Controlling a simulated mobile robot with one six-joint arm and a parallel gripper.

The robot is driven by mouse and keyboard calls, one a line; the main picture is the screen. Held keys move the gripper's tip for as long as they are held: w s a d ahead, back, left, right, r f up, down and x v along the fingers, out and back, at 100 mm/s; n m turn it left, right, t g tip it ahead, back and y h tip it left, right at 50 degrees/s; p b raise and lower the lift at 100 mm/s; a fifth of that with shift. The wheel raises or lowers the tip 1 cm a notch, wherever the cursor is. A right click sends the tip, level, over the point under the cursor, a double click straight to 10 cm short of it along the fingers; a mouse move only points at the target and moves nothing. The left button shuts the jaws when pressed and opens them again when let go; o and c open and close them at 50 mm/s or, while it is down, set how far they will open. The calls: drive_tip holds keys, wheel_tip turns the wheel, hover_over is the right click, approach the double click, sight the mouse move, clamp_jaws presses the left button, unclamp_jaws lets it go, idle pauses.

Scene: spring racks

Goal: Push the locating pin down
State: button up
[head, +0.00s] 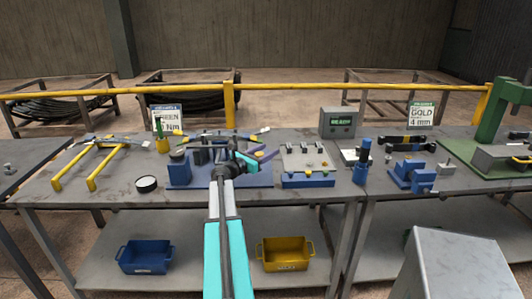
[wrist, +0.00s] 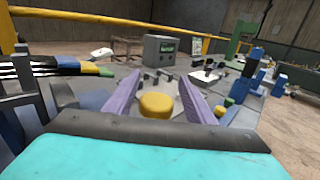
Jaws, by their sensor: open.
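My gripper (head: 258,158) is open, with its purple fingers pointing right over the bench toward a blue-based fixture (head: 308,182). The fixture has a grey metal plate with small yellow knobs on it. In the wrist view a round yellow cap (wrist: 157,105) shows between the spread fingers of the gripper (wrist: 160,80), with a gap on each side. I cannot tell whether this cap is the locating pin's head, or how far it stands up. My arm hides part of the bench left of the fixture.
A blue station (head: 180,170) stands left of my arm and a grey display box (head: 339,122) behind the fixture. A blue post (head: 362,162) and a blue vise-like block (head: 412,178) are to the right. Blue (head: 146,256) and yellow (head: 285,253) bins sit on the lower shelf.

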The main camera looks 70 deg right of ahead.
clamp_jaws()
drive_tip(key=shift+s+f+b, duration=0.15)
drive_tip(key=shift+f+b, duration=0.95)
drive_tip(key=shift+f, duration=1.2)
unclamp_jaws()
drive_tip(key=shift+s+r, duration=0.1)
drive_tip(key=shift+r, duration=0.15)
drive_tip(key=shift+w, duration=0.2)
drive_tip(key=shift+a, duration=0.1)
